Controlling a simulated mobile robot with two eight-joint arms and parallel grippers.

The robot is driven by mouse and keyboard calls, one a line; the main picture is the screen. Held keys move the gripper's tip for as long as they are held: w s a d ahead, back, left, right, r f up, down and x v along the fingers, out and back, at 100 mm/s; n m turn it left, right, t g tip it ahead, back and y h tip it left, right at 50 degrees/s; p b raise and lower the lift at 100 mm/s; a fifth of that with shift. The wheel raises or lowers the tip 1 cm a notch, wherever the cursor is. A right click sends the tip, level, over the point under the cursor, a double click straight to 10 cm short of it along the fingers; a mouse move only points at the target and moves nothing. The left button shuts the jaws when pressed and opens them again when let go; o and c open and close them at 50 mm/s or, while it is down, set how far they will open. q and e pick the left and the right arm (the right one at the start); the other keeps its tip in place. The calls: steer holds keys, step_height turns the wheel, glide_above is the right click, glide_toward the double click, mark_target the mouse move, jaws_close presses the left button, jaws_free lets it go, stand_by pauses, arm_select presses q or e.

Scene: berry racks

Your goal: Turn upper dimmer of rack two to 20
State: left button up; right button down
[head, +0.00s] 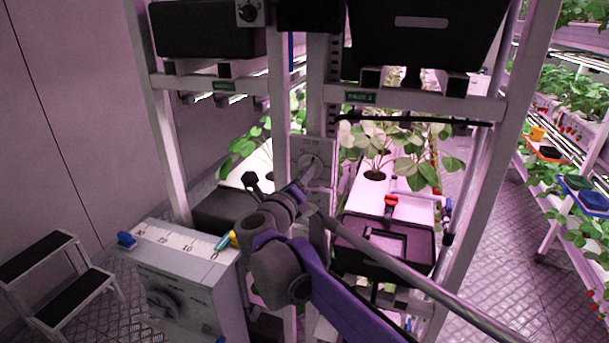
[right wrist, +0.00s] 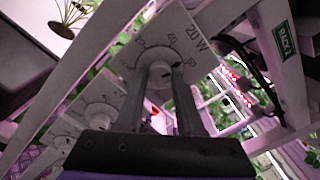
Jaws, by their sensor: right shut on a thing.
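The upper dimmer is a pale plate (head: 318,148) on the post of rack two in the head view, with a round light knob. My right gripper (right wrist: 162,90) is shut on this knob from both sides. In the head view the right gripper (head: 304,186) reaches the plate from below, and my wrist covers part of it. The knob's pointer is hidden, so its setting cannot be read. My left gripper is not in view.
A green rack label (right wrist: 285,38) shows beside the dimmer. Other dial plates (right wrist: 106,103) lie lower left in the wrist view. A grey box with a scale (head: 185,240), a step stool (head: 50,262) and a black bin (head: 385,240) stand around. Leafy plants (head: 415,160) grow behind the post.

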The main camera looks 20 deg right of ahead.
steer(key=n+b, duration=0.2)
steer(key=n, duration=1.8)
steer(key=shift+n, duration=0.3)
steer(key=c, duration=0.5)
jaws_free()
steer(key=b+v, duration=0.1)
steer(key=v, duration=1)
steer(key=shift+s+d, duration=0.1)
steer(key=shift+d, duration=0.15)
